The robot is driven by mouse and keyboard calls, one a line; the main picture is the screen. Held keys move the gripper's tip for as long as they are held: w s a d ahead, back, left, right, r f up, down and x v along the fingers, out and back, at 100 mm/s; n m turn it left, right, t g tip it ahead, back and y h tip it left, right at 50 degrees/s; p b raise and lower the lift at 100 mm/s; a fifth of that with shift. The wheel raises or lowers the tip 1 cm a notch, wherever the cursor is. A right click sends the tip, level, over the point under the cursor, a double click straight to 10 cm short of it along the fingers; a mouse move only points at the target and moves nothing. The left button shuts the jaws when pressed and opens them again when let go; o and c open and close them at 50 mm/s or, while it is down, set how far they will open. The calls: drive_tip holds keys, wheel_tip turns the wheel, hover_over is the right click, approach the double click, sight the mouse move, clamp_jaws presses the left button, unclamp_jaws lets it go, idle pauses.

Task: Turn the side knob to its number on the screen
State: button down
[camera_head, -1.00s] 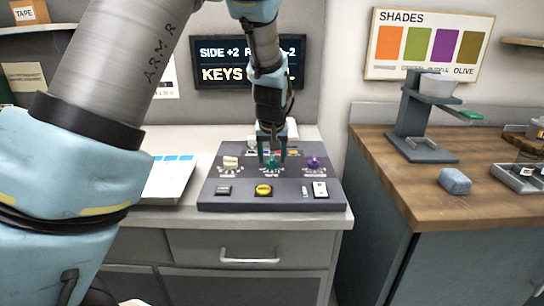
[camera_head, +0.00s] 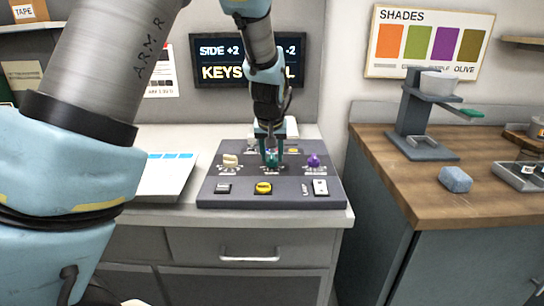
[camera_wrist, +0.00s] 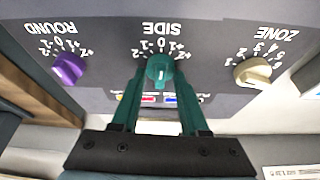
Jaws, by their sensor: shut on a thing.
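The teal side knob (camera_wrist: 160,68) is the middle of three knobs on the dark console (camera_head: 210,192). Its scale, upside down in the wrist view, runs from -2 to +2. My gripper (camera_wrist: 158,80) has its two teal fingers closed on this knob, one on each side; it also shows in the head view (camera_head: 272,160). I cannot clearly tell which number the knob points to.
The purple round knob (camera_wrist: 70,68) and cream zone knob (camera_wrist: 253,72) flank the fingers closely. A yellow button (camera_head: 264,188) and a white switch (camera_head: 320,187) sit at the console's front. A white sloped panel (camera_head: 168,178) stands to the left. A wooden counter (camera_head: 420,190) is at right.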

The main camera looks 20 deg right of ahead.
drive_tip(key=m+b, duration=0.1)
drive_tip(key=m+h+b, duration=0.1)
drive_tip(key=shift+w+a+f+m+b, duration=0.2)
drive_tip(key=shift+m+b, duration=0.1)
drive_tip(key=shift+m, duration=0.1)
drive_tip(key=m+g+b, duration=0.1)
drive_tip(key=m, duration=0.1)
drive_tip(key=shift+r+m+h, duration=0.15)
drive_tip(key=shift+m+h, duration=0.15)
drive_tip(key=shift+m, duration=0.1)
drive_tip(key=m+g, duration=0.1)
drive_tip(key=m, duration=0.1)
drive_tip(key=shift+d+r+m+h, duration=0.1)
drive_tip(key=shift+m+h, duration=0.2)
drive_tip(key=shift+m+g+p, duration=0.3)
drive_tip(key=shift+m+g, duration=0.4)
drive_tip(key=shift+m, duration=0.7)
drive_tip(key=shift+c, duration=2.2)
unclamp_jaws()
